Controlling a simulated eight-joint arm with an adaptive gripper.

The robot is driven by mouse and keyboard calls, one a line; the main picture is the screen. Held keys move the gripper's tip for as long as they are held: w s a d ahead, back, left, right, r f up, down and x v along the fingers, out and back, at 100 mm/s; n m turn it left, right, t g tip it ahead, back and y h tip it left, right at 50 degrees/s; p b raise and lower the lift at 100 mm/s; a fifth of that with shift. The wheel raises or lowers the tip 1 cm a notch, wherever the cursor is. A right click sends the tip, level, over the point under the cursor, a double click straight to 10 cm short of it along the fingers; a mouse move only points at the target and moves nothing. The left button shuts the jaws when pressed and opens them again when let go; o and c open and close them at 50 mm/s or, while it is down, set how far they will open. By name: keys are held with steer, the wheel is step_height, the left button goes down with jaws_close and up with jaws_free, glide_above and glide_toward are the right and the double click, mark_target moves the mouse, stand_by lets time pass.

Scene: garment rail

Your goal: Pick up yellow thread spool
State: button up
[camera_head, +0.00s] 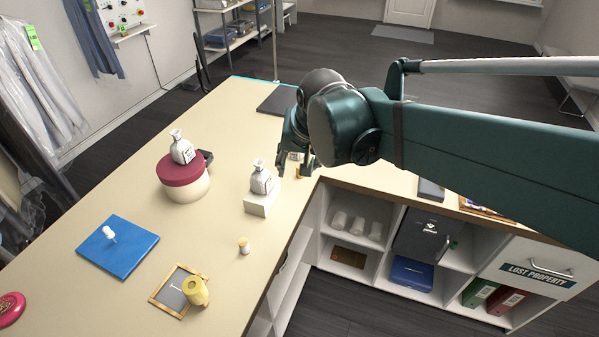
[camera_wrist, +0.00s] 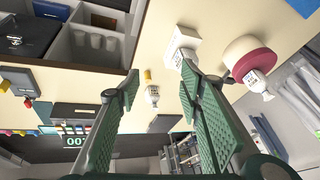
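A small yellow object (camera_head: 298,173), perhaps the thread spool, is on the counter by my gripper (camera_head: 294,168) in the head view, partly hidden by it. In the wrist view the yellow object (camera_wrist: 148,75) is beside a small labelled bottle (camera_wrist: 152,96), between the lines of my fingers (camera_wrist: 160,80). My gripper is open with nothing between its fingers. A larger yellow cylinder (camera_head: 196,291) is on a wood-framed slate (camera_head: 170,286) at the near part of the counter. I cannot tell for sure which yellow thing is the spool.
A white block (camera_head: 262,203) with a bottle (camera_head: 261,178) stands left of my gripper. A red-lidded round box (camera_head: 184,181) carries another bottle (camera_head: 181,148).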

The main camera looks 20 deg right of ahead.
steer(key=w+d+f+m+g, duration=0.2)
steer(key=w+d+m, duration=0.15)
steer(key=w, duration=0.65)
steer(key=w+d+f+m+g, duration=0.1)
steer(key=w+d+f+m, duration=0.2)
steer(key=w+f, duration=0.3)
steer(key=w+d+f+m+g+p, duration=0.1)
steer(key=w+d+f+m, duration=0.2)
steer(key=w+f, duration=0.3)
steer(key=w+d+f+m+g, duration=0.1)
steer(key=w+d+f+m, duration=0.2)
steer(key=w+f, duration=0.3)
steer(key=shift+d+f+m+p, duration=0.2)
steer(key=shift+f+m+p, duration=0.1)
steer(key=shift+f+m, duration=0.4)
steer(key=shift+w+d+f, duration=0.2)
steer(key=shift+f, duration=0.25)
steer(key=shift+f, duration=1.25)
steer(key=shift+f, duration=0.1)
steer(key=shift+a+f+p, duration=0.1)
steer(key=shift+f+p, duration=0.35)
steer(key=shift+f, duration=2.05)
